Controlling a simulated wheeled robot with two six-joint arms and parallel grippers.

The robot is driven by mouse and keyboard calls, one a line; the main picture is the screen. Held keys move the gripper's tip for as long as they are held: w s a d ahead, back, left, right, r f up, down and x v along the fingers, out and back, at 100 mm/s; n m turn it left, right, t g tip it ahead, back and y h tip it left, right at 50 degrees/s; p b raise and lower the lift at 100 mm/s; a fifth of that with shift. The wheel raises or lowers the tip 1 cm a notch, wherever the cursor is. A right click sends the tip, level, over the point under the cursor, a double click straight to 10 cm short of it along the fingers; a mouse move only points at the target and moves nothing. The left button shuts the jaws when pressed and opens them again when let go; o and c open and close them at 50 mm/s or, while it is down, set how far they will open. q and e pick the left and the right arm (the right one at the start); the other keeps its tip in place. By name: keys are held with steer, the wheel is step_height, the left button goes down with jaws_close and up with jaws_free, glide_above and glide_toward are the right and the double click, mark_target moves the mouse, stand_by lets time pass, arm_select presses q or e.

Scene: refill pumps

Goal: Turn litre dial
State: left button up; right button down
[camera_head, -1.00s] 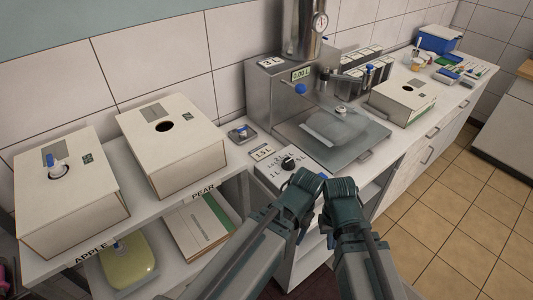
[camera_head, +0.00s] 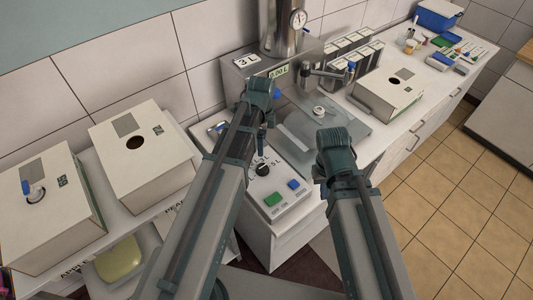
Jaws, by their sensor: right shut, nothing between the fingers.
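The litre dial (camera_head: 263,170) is a black knob with a pale pointer mark on a white control box (camera_head: 294,206), with litre marks around it, partly covered by my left arm. The box also bears a green button (camera_head: 273,199) and a blue button (camera_head: 293,184). My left gripper (camera_head: 262,140) hangs below its wrist, just behind and above the dial; whether it touches the dial or how its fingers stand is unclear. My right gripper (camera_head: 321,174) is shut and empty, to the right of the control box and apart from the dial.
A steel dispenser with a "3 L" sign (camera_head: 247,61) and a litre display (camera_head: 278,71) stands behind. White boxes with holes stand left (camera_head: 145,165) and right (camera_head: 388,95). Tiled floor is clear at right.

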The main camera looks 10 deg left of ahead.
mark_target(263, 167)
arm_select(q)
steer(key=shift+f, duration=0.15)
step_height(263, 167, down, 14)
steer(key=b, duration=1.4)
steer(key=shift+r, duration=0.2)
jaws_close()
